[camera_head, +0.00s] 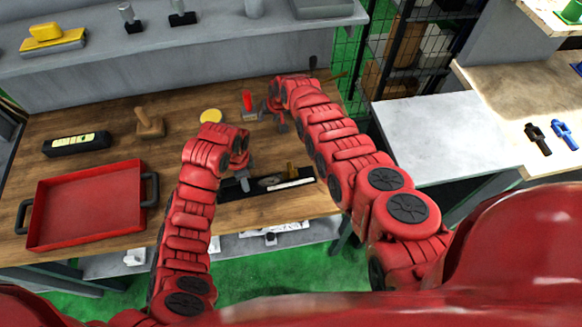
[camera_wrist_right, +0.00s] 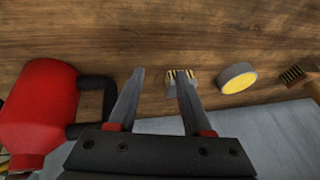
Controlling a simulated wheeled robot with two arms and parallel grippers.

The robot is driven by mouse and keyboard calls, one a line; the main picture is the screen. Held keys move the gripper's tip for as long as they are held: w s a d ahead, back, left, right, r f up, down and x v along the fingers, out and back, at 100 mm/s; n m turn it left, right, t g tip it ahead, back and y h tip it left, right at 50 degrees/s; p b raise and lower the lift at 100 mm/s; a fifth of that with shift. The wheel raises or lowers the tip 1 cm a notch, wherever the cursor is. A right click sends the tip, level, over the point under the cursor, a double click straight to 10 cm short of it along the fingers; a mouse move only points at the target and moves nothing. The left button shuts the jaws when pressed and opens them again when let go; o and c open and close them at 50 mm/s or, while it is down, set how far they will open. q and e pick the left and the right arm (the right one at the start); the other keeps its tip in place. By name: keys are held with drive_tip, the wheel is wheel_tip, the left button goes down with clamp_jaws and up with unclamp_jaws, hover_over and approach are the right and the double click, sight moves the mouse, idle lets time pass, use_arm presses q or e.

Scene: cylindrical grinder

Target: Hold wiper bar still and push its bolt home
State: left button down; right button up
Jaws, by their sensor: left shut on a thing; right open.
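The wiper bar appears to be the long black piece (camera_head: 230,191) with a pale strip, lying near the front edge of the wooden bench. My left gripper (camera_head: 243,181) is shut on its left part. A small brass-coloured upright piece (camera_head: 291,169) shows at the bar's right part; I cannot tell whether it is the bolt or how deep it sits. My right gripper (camera_head: 281,123) is open over the back of the bench, away from the bar.
A red object (camera_head: 248,101) and a yellow disc (camera_head: 210,116) lie near my right gripper; the disc also shows in the right wrist view (camera_wrist_right: 238,78).

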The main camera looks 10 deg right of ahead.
sight(291, 168)
drive_tip(key=s+d+r+g+h, duration=0.1)
drive_tip(key=s+d+r+g, duration=0.1)
drive_tip(key=s+r+g, duration=0.45)
drive_tip(key=s+d+r+g+h, duration=0.15)
drive_tip(key=s+r, duration=0.25)
drive_tip(key=s, duration=0.6)
drive_tip(key=shift+g, duration=0.5)
drive_tip(key=x, duration=1.1)
drive_tip(key=shift+f, duration=0.3)
clamp_jaws()
